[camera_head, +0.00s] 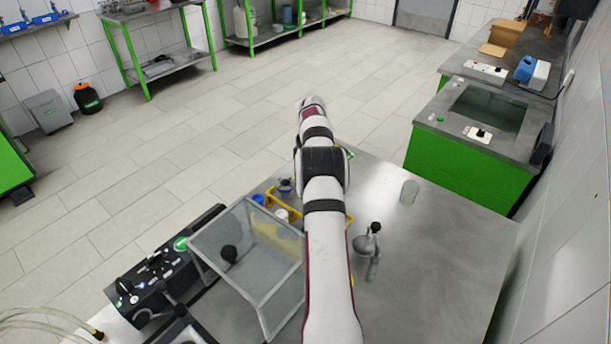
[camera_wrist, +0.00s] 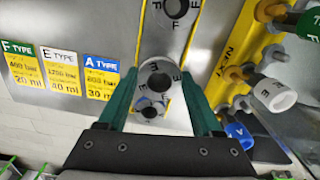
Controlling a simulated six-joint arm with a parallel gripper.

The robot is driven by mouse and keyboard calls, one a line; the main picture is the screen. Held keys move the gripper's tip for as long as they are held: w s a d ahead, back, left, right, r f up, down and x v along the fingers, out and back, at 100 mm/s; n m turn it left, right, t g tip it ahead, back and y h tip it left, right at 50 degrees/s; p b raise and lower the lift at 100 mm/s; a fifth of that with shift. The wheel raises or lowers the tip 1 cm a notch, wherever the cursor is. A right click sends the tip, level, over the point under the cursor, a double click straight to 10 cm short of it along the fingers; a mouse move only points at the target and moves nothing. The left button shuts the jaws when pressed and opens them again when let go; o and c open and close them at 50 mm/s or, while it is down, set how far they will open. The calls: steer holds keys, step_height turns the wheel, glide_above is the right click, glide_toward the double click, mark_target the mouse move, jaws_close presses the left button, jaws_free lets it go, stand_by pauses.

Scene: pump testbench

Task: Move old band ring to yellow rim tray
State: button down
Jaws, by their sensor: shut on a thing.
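In the wrist view, my gripper (camera_wrist: 158,79) has two green fingers, one on each side of a silver round piece with dark letters and a dark hole, which looks like the old band ring (camera_wrist: 156,68). The fingers are shut on it. In the head view my arm hides the gripper and the ring. A yellow-edged holder (camera_wrist: 232,75) marked NEXT is at the right of the wrist view; I cannot tell whether it is the yellow rim tray.
Green, white (camera_wrist: 275,95) and blue lettered cylinders sit by the yellow holder. Another round lettered piece (camera_wrist: 177,9) is above the ring.

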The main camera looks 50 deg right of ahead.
steer(key=shift+f, duration=0.3)
steer(key=shift+f, duration=0.15)
stand_by(0.9)
steer(key=shift+f, duration=0.7)
steer(key=shift+f, duration=0.1)
steer(key=shift+f, duration=0.25)
steer(key=shift+f, duration=0.15)
stand_by(0.5)
jaws_free()
step_height(320, 180, up, 7)
stand_by(0.6)
